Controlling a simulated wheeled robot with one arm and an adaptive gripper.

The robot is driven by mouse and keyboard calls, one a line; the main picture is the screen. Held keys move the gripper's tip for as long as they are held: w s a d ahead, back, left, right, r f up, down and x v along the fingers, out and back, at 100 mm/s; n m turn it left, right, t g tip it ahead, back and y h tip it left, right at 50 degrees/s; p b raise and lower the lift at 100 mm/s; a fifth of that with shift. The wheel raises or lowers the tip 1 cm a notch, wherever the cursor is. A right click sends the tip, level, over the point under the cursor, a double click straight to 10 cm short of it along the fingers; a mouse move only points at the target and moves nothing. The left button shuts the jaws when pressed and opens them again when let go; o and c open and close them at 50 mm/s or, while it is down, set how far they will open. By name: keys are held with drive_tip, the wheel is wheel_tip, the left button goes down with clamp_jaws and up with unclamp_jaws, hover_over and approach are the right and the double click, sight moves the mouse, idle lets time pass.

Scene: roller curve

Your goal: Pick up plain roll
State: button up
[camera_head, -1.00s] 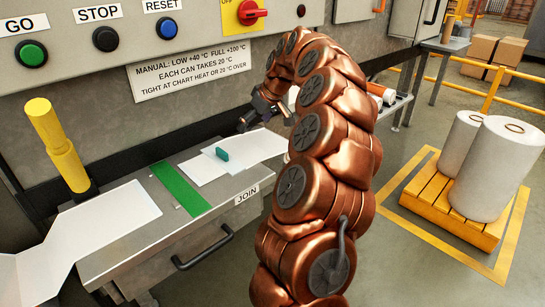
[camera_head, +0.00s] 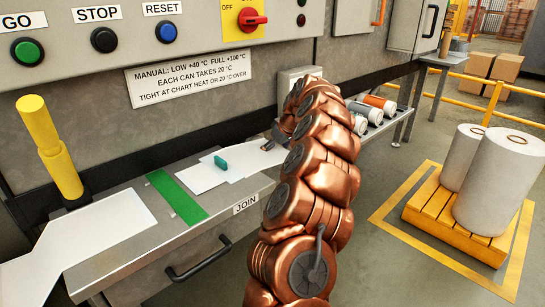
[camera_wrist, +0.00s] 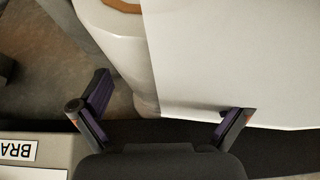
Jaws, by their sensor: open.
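Several small rolls lie on a rack right of the machine in the head view: one with an orange band (camera_head: 380,103) and paler ones (camera_head: 367,113) with dark ends. I cannot tell which is the plain roll. My gripper (camera_head: 268,145) is mostly hidden behind my copper arm, left of the rack and near the white sheet's right end. In the wrist view my gripper (camera_wrist: 165,112) is open, with nothing seen between its fingers. Beyond the fingers, a white roll (camera_wrist: 118,45) with a brown core stands beside a broad white surface (camera_wrist: 230,60).
The join table (camera_head: 240,225) carries white sheets, a green strip (camera_head: 176,197) and a small teal block (camera_head: 221,163). A yellow post (camera_head: 52,150) stands at left. Large white rolls (camera_head: 503,180) stand on a yellow pallet (camera_head: 450,225) at right. A partly cut label (camera_wrist: 15,150) shows in the wrist view.

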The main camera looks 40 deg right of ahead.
drive_tip(key=shift+x, duration=0.9)
drive_tip(key=shift+r, duration=0.1)
drive_tip(key=c, duration=1.6)
drive_tip(key=shift+o, duration=0.2)
drive_tip(key=shift+r, duration=0.1)
